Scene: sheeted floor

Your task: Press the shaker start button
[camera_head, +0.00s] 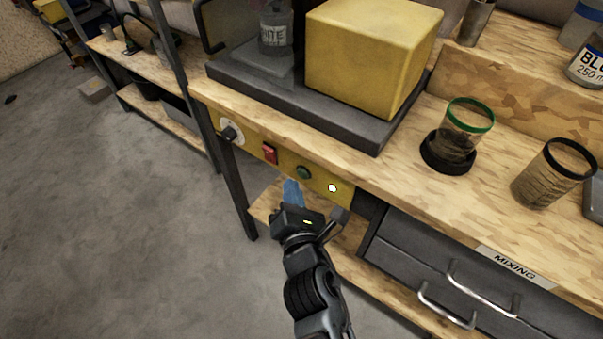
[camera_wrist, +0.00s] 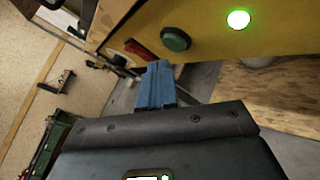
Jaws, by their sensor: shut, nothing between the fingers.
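The shaker's yellow control panel (camera_head: 333,197) runs along the front of the bench. On it is a green round button (camera_head: 304,172), which also shows in the wrist view (camera_wrist: 176,39). To its left is a red switch (camera_head: 269,153) and a dial (camera_head: 231,131); to its right a small lit lamp (camera_head: 332,188), glowing green-white in the wrist view (camera_wrist: 238,19). My gripper (camera_head: 292,188) has its blue fingers shut and empty, just below and left of the green button. In the wrist view the fingertips (camera_wrist: 159,68) look apart from the button.
A dark shaker platform (camera_head: 345,131) carries a yellow block (camera_head: 370,55) and a bottle (camera_head: 275,28). A green-rimmed cup (camera_head: 467,118) and a black-rimmed cup (camera_head: 553,173) stand at right. Drawers (camera_head: 420,258) are below. Open floor lies left.

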